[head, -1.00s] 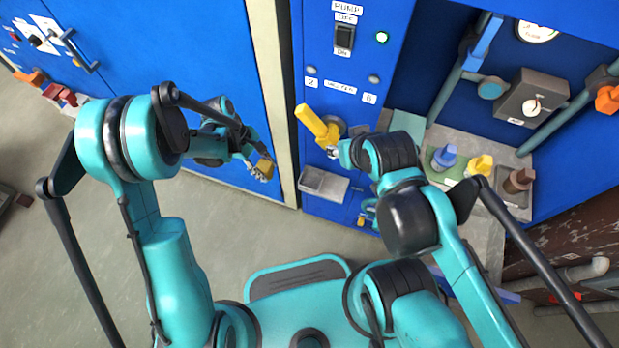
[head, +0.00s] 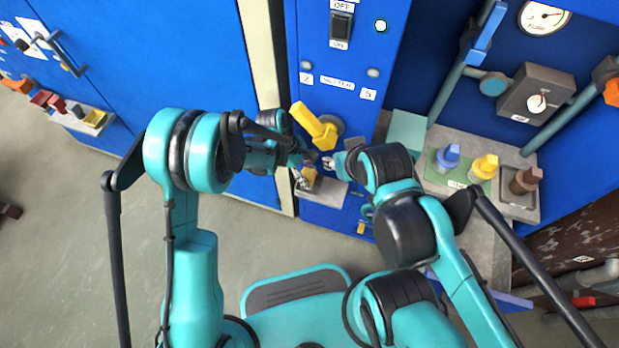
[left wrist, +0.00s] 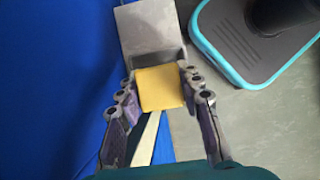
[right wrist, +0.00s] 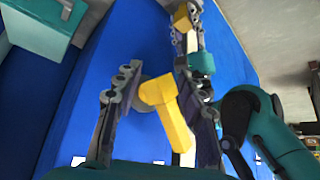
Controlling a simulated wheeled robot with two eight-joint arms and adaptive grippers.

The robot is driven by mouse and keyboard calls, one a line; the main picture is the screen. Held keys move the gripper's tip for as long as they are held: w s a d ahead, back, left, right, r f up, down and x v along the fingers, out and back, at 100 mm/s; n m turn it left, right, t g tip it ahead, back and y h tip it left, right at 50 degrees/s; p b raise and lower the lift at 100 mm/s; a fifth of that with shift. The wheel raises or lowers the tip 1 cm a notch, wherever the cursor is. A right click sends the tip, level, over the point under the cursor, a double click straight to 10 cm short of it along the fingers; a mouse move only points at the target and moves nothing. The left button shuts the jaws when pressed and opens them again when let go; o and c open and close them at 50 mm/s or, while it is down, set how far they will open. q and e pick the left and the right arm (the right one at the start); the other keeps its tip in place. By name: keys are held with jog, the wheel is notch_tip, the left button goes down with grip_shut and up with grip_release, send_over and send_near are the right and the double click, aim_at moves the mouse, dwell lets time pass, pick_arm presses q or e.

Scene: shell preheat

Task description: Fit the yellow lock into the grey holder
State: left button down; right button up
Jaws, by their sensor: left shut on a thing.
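The yellow lock (head: 309,178) is a small block held between the fingers of my left gripper (head: 303,177). In the left wrist view the lock (left wrist: 160,89) shows square between the fingertips. The grey holder (head: 329,193) is a box on the blue cabinet front. In the left wrist view the holder (left wrist: 148,30) lies just beyond the lock, whose far edge overlaps its near side; I cannot tell if they touch. My right gripper (right wrist: 158,92) is open, with a yellow handle (right wrist: 165,108) between its fingers, nearer the right finger.
The yellow handle (head: 314,126) sticks out above the holder, close to both grippers. A counter on the right holds blue, yellow and brown plugs (head: 484,167). A shelf (head: 88,120) with coloured blocks is on the far left door.

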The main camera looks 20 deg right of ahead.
pick_arm(q)
jog(key=shift+d+f, duration=0.25)
jog(key=shift+f, duration=0.1)
jog(key=shift+a+r, duration=0.1)
pick_arm(e)
jog(key=shift+f, duration=0.15)
pick_arm(q)
jog(key=shift+f, duration=0.35)
jog(key=c, duration=1)
grip_release()
